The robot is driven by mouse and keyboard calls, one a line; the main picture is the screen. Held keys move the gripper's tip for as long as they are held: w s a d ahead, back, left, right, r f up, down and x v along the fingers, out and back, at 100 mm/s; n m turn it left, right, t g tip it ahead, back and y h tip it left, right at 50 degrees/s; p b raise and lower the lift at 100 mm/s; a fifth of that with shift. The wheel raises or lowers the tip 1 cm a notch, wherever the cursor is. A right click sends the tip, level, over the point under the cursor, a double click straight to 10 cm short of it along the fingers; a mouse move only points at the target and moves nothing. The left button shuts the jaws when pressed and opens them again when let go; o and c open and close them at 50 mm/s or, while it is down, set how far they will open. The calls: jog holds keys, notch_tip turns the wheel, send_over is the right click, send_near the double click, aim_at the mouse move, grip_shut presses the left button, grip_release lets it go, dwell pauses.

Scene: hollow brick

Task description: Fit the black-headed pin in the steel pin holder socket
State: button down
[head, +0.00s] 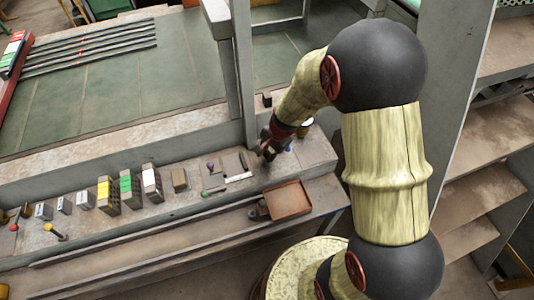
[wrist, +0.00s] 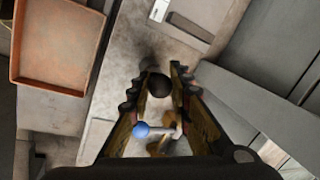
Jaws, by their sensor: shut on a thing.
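My gripper (wrist: 157,82) is shut on the black-headed pin, whose round black head (wrist: 159,85) shows between the fingertips in the wrist view. The pin's shank is hidden below the head. In the head view my gripper (head: 267,146) is low over the right part of the ledge, and the pin cannot be made out there. I cannot make out the steel pin holder socket for sure in either view. Several small grey blocks (head: 64,205) stand at the left of the ledge, too small to tell what they are.
A blue-headed pin (wrist: 142,130) lies near my fingers. An orange-brown tray (head: 287,200) is at the ledge's front. Green-headed (head: 206,193) and yellow-headed (head: 50,229) pins, a purple ball (head: 210,166) and hollow bricks (head: 107,194) are further left. A grey post (head: 243,75) rises behind my gripper.

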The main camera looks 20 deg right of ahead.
jog(key=c, duration=1.6)
grip_release()
jog(key=shift+o, duration=0.2)
jog(key=v, duration=1.2)
jog(key=shift+a, duration=0.1)
